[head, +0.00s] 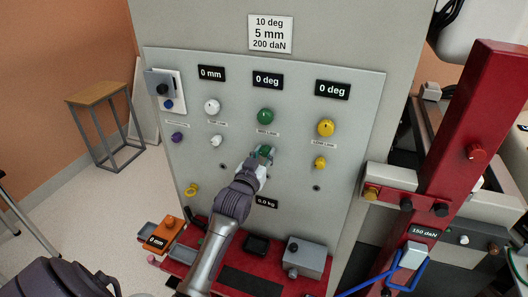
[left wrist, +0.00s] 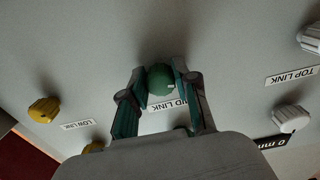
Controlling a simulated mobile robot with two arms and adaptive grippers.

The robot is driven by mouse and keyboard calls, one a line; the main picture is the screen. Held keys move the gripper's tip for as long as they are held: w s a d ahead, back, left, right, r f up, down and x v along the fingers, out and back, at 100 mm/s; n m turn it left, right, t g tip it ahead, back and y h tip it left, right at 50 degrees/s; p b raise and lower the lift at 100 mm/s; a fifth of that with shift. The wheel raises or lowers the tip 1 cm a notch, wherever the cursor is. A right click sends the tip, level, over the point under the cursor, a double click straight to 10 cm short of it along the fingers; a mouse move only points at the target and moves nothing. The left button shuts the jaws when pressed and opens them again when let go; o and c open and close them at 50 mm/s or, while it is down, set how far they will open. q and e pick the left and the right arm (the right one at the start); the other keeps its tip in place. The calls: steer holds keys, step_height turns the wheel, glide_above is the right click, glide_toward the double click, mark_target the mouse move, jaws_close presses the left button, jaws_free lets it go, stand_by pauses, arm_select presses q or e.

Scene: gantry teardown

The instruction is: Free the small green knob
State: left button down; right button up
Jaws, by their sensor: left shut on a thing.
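The small green knob (head: 266,149) sits on the grey panel (head: 222,172), below the larger green knob (head: 265,116). My left gripper (head: 263,155) reaches it from below in the head view and covers part of it. In the left wrist view, the small green knob (left wrist: 160,79) lies between the two fingertips of my left gripper (left wrist: 161,84), which are shut on it. The MID LINK label (left wrist: 172,105) beside it is partly hidden by a finger. My right gripper is not in view.
A small yellow knob (head: 320,163) and a small white knob (head: 216,141) flank the green one on the panel. A red shelf (head: 180,252) below carries an orange gauge (head: 168,231) and a grey box (head: 306,257). A red post (head: 465,150) leans at the right.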

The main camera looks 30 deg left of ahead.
arm_select(q)
steer(key=m+p, duration=0.1)
steer(key=m, duration=0.2)
steer(key=shift+m, duration=0.4)
steer(key=m+p, duration=0.1)
steer(key=m, duration=0.2)
steer(key=shift+r+m, duration=0.1)
steer(key=shift+m, duration=0.2)
steer(key=m+p, duration=0.1)
steer(key=m, duration=0.3)
steer(key=shift+a+m, duration=0.1)
steer(key=shift+m, duration=1.6)
steer(key=c, duration=0.9)
jaws_free()
steer(key=shift+o, duration=0.2)
steer(key=shift+s, duration=0.1)
